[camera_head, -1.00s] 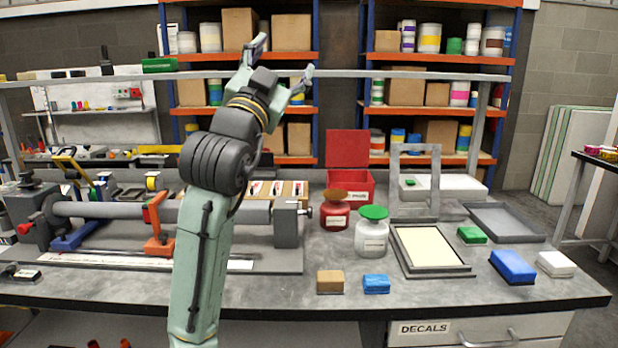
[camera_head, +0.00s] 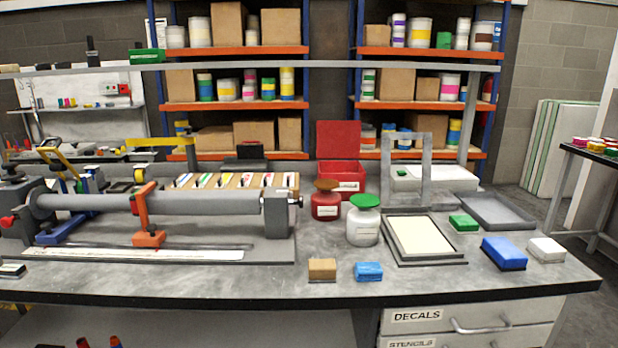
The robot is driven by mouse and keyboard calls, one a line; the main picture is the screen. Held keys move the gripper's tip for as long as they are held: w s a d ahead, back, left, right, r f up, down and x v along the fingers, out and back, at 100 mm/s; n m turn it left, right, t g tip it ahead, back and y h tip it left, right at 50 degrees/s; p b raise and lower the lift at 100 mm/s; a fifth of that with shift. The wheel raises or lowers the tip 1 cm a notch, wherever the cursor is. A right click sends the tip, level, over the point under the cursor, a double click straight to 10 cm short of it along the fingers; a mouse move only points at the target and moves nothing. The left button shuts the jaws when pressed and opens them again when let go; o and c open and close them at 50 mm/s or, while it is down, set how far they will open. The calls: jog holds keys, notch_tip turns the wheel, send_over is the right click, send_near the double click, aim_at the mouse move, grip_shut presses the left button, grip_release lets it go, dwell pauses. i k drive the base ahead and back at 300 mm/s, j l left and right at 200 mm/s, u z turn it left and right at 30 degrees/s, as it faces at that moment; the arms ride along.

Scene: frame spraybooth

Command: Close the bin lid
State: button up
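The red bin (camera_head: 348,183) stands at the back of the workbench, right of the long grey cylinder fixture. Its red lid (camera_head: 338,140) is raised upright at the bin's back edge, so the bin is open. A white label shows on the bin's front. A red jar (camera_head: 326,203) with a brown lid stands in front of it and hides part of its lower left. My gripper and arm are not in view now.
A white jar (camera_head: 362,225) with a green lid, a framed screen (camera_head: 424,238) and a grey upright frame (camera_head: 386,165) stand near the bin. Small blocks (camera_head: 322,268) lie at the front. A grey rail (camera_head: 330,66) spans above the bench. Front-middle bench surface is mostly clear.

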aim_at(335, 138)
jog(key=i+l+z, duration=0.2)
jog(key=l+z, duration=0.2)
jog(key=i+l+z, duration=0.25)
jog(key=l+z, duration=0.15)
jog(key=i+l+z, duration=0.2)
jog(key=z, duration=0.25)
jog(key=i+l+z, duration=0.25)
jog(key=z, duration=0.15)
jog(key=i+l+z, duration=0.2)
jog(key=z, duration=0.25)
jog(key=i+l+z, duration=0.25)
jog(key=i, duration=0.4)
jog(key=i+z, duration=0.25)
jog(key=i, duration=0.35)
jog(key=i+u, duration=0.75)
jog(key=i+l+u, duration=0.1)
jog(key=i+u, duration=0.3)
jog(key=i+j+u, duration=0.15)
jog(key=u, duration=0.25)
jog(key=i+u, duration=1.2)
jog(key=i, duration=0.2)
jog(key=i+l+u, duration=0.35)
jog(key=i, duration=0.2)
jog(key=i+l+u, duration=0.1)
jog(key=i+u, duration=0.15)
jog(key=u, duration=0.15)
jog(key=i+l+u, duration=0.2)
jog(key=u, duration=0.2)
jog(key=i+l+u, duration=0.2)
jog(key=u, duration=0.25)
